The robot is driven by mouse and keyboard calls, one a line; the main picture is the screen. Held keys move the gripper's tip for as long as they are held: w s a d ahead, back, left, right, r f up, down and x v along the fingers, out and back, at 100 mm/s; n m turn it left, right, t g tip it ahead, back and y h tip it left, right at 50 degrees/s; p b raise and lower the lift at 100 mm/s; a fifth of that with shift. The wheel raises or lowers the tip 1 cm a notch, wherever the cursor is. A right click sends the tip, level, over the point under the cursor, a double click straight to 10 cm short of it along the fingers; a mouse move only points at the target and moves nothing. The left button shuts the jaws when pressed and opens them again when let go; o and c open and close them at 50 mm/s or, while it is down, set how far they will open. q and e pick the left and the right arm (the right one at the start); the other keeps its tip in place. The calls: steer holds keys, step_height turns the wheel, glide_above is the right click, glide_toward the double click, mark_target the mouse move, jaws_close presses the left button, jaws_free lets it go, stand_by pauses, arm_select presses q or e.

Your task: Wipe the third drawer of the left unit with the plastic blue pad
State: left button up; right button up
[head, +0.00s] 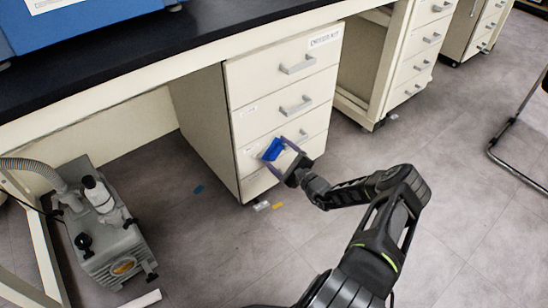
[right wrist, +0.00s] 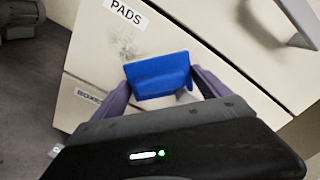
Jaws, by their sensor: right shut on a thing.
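The blue plastic pad (head: 272,149) is held in my right gripper (head: 283,161), with the purple fingers shut on it. In the right wrist view the pad (right wrist: 158,75) sits between both fingers, in front of a cream drawer face labelled PADS. A dark smudge (right wrist: 122,44) shows on that face, just above and left of the pad. In the head view the pad is in front of the third drawer (head: 316,122) of the left unit (head: 205,120). I cannot tell whether the pad touches the face. My left gripper is not in view.
The drawer handles (head: 297,64) stick out from the unit. A black worktop (head: 130,50) overhangs on the left. A grey pump (head: 110,240) with a hose stands on the floor at left. Small scraps lie below the unit.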

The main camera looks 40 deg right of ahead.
mark_target(267, 155)
steer(key=shift+w, duration=0.1)
stand_by(0.3)
steer(key=shift+r, duration=0.1)
steer(key=shift+a+r+p, duration=0.15)
steer(key=shift+a+p, duration=0.8)
steer(key=shift+p, duration=0.15)
steer(key=shift+a+p, duration=0.45)
steer(key=shift+a, duration=0.2)
steer(key=shift+a+f, duration=0.15)
steer(key=shift+f, duration=0.05)
